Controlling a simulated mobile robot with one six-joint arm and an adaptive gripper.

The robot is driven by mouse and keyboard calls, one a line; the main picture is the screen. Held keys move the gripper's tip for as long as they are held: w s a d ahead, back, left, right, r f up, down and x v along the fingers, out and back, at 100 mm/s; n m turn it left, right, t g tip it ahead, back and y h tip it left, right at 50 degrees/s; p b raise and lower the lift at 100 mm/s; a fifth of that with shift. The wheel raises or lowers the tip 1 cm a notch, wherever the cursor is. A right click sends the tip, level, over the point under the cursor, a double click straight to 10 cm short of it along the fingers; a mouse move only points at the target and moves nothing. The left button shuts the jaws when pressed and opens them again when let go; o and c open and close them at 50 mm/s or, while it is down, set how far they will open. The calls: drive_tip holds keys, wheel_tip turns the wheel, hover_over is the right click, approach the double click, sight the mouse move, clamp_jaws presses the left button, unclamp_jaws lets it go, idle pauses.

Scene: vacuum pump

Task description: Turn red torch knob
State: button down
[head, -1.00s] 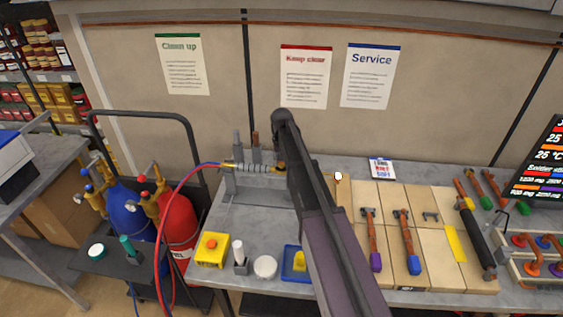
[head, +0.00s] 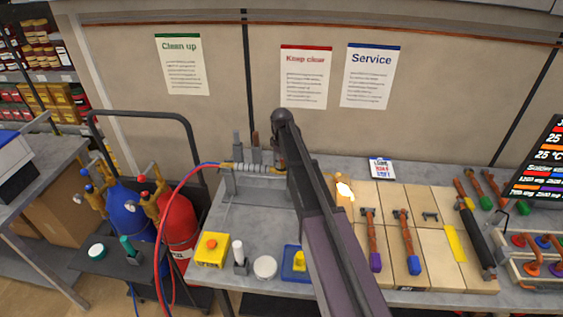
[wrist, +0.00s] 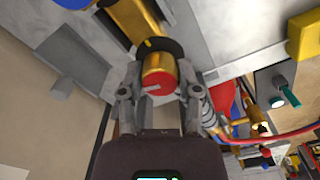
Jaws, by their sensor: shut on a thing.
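The red torch knob (wrist: 155,82) shows in the wrist view as a red round face with a pale mark, in front of a brass-coloured body. My gripper (wrist: 160,72) is shut on it, one finger on each side. In the head view the torch handle (head: 245,168) lies level in a stand at the back of the bench, with red and blue hoses running to its left end. My arm hides the knob and the middle of the torch there. A bright white-yellow flame (head: 345,190) shows just right of my arm.
Left of the bench, a cart holds a blue cylinder (head: 130,212) and a red cylinder (head: 178,228). A yellow box (head: 212,250), a white disc (head: 265,267) and a blue tray (head: 291,274) line the front edge. Wooden boards with copper pipes (head: 408,240) lie to the right.

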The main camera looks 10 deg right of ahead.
drive_tip(key=shift+n, duration=1.3)
drive_tip(key=shift+c, duration=1.5)
unclamp_jaws()
drive_tip(key=shift+m, duration=0.3)
